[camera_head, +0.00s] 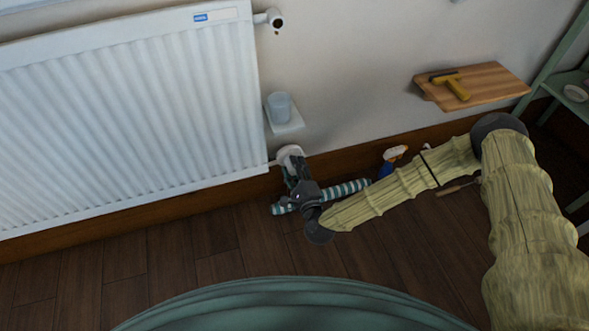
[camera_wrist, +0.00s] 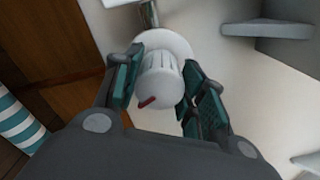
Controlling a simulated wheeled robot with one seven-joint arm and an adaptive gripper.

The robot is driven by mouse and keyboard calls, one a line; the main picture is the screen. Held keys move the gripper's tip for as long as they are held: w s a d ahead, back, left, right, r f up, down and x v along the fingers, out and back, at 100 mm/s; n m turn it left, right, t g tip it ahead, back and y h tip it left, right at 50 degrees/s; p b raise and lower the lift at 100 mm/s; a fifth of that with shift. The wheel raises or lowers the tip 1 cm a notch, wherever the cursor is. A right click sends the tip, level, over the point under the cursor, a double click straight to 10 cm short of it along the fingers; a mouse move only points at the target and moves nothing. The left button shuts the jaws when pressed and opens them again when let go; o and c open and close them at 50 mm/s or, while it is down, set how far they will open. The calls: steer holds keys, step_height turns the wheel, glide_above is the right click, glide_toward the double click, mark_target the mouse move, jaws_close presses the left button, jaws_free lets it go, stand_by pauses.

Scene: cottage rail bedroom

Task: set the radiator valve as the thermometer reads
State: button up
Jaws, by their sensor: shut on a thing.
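The white radiator (camera_head: 120,100) hangs on the wall at left in the head view. Its white valve knob (camera_head: 291,155) is at the lower right corner, partly hidden by my gripper (camera_head: 292,172). In the wrist view the ribbed valve knob (camera_wrist: 160,82), with a red pointer mark (camera_wrist: 147,102) toward its lower left, sits between the teal-padded fingers of my gripper (camera_wrist: 155,80). My gripper is shut on the knob. Numbers on the valve cannot be made out. No thermometer can be made out in either view.
A spray bottle (camera_head: 392,158) stands to the right. A wooden shelf (camera_head: 490,82) holds a yellow-handled tool (camera_head: 452,84).

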steer(key=m+b, duration=0.2)
steer(key=m, duration=0.3)
steer(key=shift+f+m, duration=0.15)
steer(key=shift+m, duration=0.15)
steer(key=shift+m+b, duration=0.7)
steer(key=shift+m, duration=1.2)
steer(key=o, duration=1)
steer(key=shift+s, duration=0.15)
steer(key=v, duration=1.1)
steer(key=shift+s+d, duration=0.2)
steer(key=shift+s, duration=0.15)
